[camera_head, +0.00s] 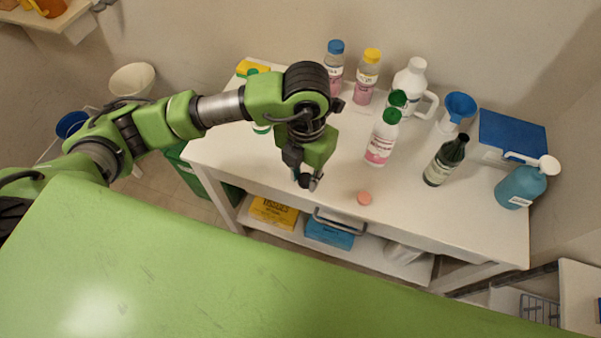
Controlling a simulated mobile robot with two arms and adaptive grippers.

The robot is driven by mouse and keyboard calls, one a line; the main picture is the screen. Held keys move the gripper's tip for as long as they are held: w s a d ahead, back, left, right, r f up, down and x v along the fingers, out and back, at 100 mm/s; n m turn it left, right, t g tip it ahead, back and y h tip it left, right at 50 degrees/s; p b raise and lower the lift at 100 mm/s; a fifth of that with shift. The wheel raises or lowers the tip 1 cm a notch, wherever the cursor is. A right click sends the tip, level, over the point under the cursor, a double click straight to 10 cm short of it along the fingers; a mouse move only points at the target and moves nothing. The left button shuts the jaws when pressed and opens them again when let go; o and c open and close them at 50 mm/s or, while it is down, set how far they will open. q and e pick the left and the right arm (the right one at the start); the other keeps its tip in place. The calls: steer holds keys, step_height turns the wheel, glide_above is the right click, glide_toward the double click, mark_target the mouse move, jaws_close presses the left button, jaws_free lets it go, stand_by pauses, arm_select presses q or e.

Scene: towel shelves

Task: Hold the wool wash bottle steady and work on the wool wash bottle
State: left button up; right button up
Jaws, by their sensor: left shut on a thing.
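Several bottles stand on the white table, and their labels are too small for me to tell which is the wool wash bottle. A white bottle with a green cap and pink label (381,144) stands upright near the middle. A dark bottle (445,161) stands to its right. My left gripper (308,182) points down near the table's front edge, left of these bottles and apart from them. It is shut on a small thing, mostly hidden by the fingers. My right gripper is out of view.
On the white table (225,150) a pink round piece (364,198) lies near the front edge. Behind stand a blue-capped bottle (335,72), a yellow-capped bottle (367,78) and a white jug (410,82). A teal pump bottle (522,186) and a blue-lidded box (511,133) are at the right.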

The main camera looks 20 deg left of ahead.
arm_select(q)
steer(key=s+d+r+b, duration=0.1)
steer(key=s+d+r, duration=0.2)
steer(key=s, duration=0.4)
steer(key=shift+d+r, duration=0.15)
steer(key=shift+d, duration=0.25)
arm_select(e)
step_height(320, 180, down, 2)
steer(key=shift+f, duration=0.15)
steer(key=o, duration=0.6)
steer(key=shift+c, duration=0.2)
